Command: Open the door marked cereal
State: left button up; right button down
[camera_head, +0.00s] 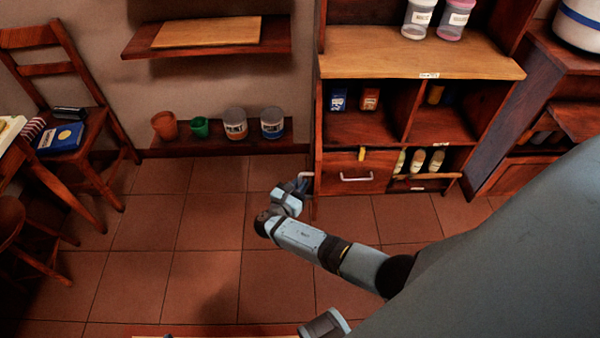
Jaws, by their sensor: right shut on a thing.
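A dark wood cabinet (410,120) stands at the right. A narrow upright panel (318,135) at its left edge looks like a door seen nearly edge-on. A pale bar handle (306,175) shows beside the panel's lower part. My right gripper (301,184) is shut on this handle; its fingers are small and partly hidden. The compartment beside the panel is open and holds a blue box (338,100) and an orange-brown box (370,99). I cannot read a cereal mark on any door.
Below is a wooden front with a pale handle (356,177), beside a rack of bottles (418,161). A low shelf (220,142) with pots and cans lies to the left. A chair (75,137) stands far left. The tiled floor (205,220) between is clear.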

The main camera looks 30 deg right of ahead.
dwell(0.3)
jog(key=c, duration=1.2)
grip_release()
